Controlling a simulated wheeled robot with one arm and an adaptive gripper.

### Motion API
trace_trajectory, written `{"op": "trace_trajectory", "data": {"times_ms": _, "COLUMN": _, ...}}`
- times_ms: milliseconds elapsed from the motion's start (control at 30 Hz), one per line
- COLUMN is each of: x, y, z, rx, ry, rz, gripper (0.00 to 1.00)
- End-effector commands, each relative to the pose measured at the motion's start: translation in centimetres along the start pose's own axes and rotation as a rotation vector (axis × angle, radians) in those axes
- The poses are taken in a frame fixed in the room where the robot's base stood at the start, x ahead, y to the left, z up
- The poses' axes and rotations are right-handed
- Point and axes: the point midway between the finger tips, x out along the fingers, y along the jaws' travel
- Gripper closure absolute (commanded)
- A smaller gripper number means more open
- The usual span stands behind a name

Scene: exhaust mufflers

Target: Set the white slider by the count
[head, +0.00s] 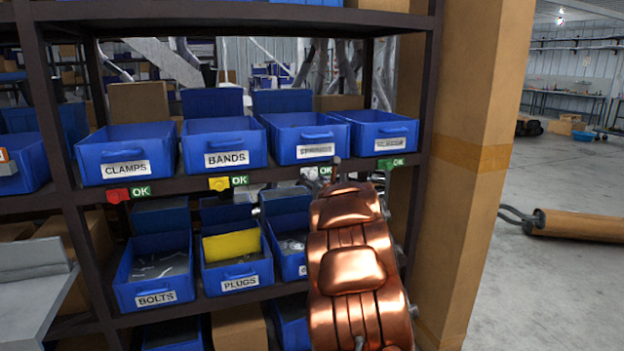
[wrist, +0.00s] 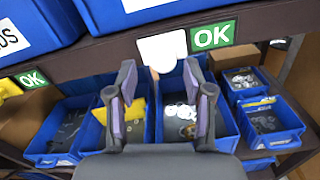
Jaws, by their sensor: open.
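The white slider (wrist: 162,51) sits on the shelf's front edge, with a green OK label (wrist: 213,36) showing to its right. In the head view the white slider (head: 310,173) is small, just left of my arm, under a blue bin (head: 303,138) whose label is too blurred to read surely. No parts can be made out inside that bin. My gripper (wrist: 159,82) is open and empty. In the wrist view its two fingertips are below the slider, one to each side, with no clear contact. In the head view my copper arm hides much of the gripper.
Below are the BOLTS bin (head: 154,276), the PLUGS bin (head: 238,275) and others. A tan pillar (head: 480,150) stands right of the shelf.

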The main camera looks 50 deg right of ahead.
Motion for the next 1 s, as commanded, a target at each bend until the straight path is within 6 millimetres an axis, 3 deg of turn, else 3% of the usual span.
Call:
{"op": "trace_trajectory", "data": {"times_ms": 600, "x": -7.7, "y": 0.0, "z": 0.1, "rx": -0.002, "ry": -0.001, "rz": -0.001, "gripper": 0.48}}
{"op": "trace_trajectory", "data": {"times_ms": 1000, "x": -9.3, "y": 0.1, "z": 0.1, "rx": -0.001, "ry": -0.002, "rz": 0.001, "gripper": 0.48}}
